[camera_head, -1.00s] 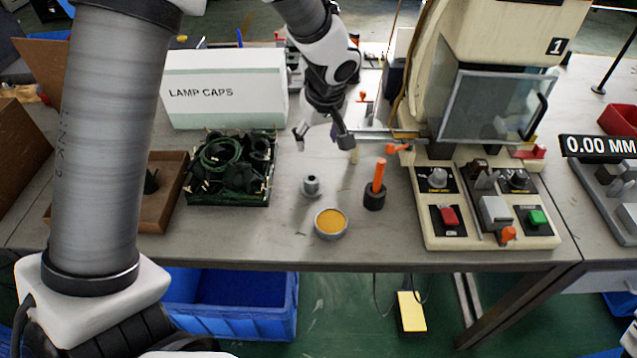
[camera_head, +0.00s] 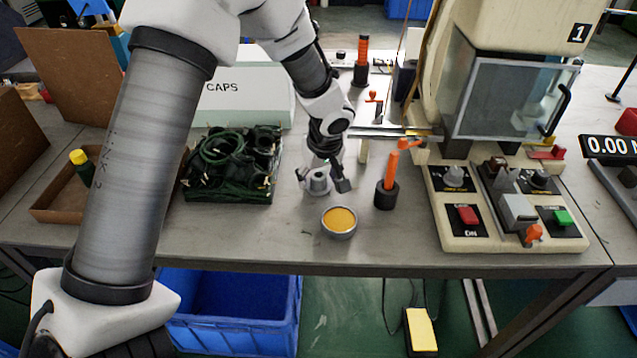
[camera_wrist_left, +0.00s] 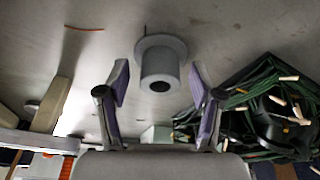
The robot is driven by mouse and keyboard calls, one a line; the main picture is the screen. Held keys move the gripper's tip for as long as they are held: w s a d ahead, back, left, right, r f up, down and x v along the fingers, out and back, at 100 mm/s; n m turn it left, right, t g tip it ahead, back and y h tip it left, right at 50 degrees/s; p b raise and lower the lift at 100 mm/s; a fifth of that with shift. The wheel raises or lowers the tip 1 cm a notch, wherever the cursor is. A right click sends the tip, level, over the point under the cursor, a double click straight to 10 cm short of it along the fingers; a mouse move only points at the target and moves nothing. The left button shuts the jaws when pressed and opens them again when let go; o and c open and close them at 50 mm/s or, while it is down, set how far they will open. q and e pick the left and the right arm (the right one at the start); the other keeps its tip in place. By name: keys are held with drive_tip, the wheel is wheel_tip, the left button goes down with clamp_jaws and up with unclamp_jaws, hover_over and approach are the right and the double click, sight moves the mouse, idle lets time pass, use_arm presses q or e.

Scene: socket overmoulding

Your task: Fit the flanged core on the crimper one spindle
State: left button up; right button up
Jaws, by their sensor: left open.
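The flanged core (camera_head: 318,183) is a small grey metal cylinder with a wide flange, standing on the table left of crimper one (camera_head: 513,95). In the left wrist view the core (camera_wrist_left: 160,66) shows ahead between the fingertips, flange on its far side. My left gripper (camera_head: 323,178) is open, with its fingers on either side of the core in the head view. I cannot tell whether they touch it. Crimper one is a cream machine with a clear guard and a "1" label. I cannot make out its spindle clearly. My right gripper is not in view.
A round tin of yellow-orange material (camera_head: 339,221) stands just in front of the core. An orange-handled tool in a dark holder (camera_head: 386,192) stands to its right. A tray of green cables (camera_head: 232,194) lies left. A white LAMP CAPS box (camera_head: 245,100) stands behind.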

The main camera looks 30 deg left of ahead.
use_arm(q)
drive_tip(key=c, duration=1)
